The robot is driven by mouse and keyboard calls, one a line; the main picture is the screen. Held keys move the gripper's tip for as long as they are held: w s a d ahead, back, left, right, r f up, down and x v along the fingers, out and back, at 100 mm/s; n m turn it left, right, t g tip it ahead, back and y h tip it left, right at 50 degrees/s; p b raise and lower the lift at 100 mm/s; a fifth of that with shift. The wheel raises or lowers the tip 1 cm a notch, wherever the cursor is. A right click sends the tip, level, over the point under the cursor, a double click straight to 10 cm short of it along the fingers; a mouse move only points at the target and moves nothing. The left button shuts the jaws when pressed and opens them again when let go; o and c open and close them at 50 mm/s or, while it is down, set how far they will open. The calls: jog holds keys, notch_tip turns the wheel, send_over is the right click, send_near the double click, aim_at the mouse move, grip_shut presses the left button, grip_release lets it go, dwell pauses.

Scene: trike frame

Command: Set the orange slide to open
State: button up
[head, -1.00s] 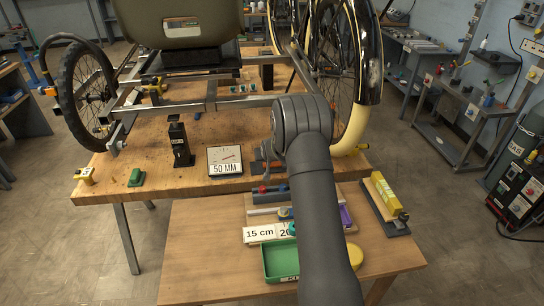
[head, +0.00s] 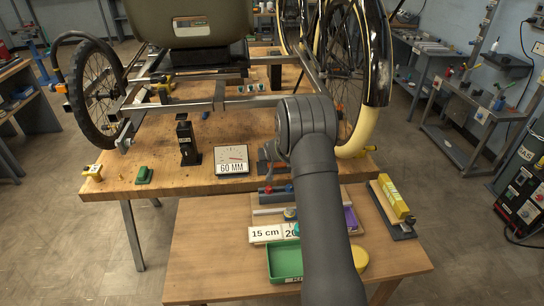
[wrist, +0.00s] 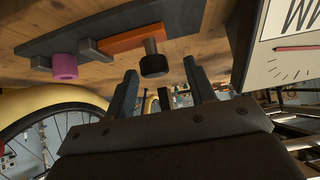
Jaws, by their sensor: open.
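The orange slide (wrist: 124,42) sits on a dark grey plate (wrist: 205,19) in the wrist view. A black knob (wrist: 154,60) stands out from the slide's right part. A grey block (wrist: 88,50) is at or close to the slide's left end. A small part of the orange slide (head: 281,168) shows beside my arm in the head view. My gripper (wrist: 162,86) is open, its two fingers apart on either side of the knob in the picture. The knob looks a little beyond the fingertips; I see no contact.
A pink knob (wrist: 64,66) stands left of the slide. A white gauge (head: 232,160) reading 60 MM is close to the plate, and its face (wrist: 290,55) fills the wrist view's right side. The trike frame (head: 190,107) and wheels stand behind. A green tray (head: 284,261) is in front.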

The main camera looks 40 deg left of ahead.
jog(key=v, duration=1.7)
jog(key=shift+r, duration=0.15)
jog(key=x, duration=1.7)
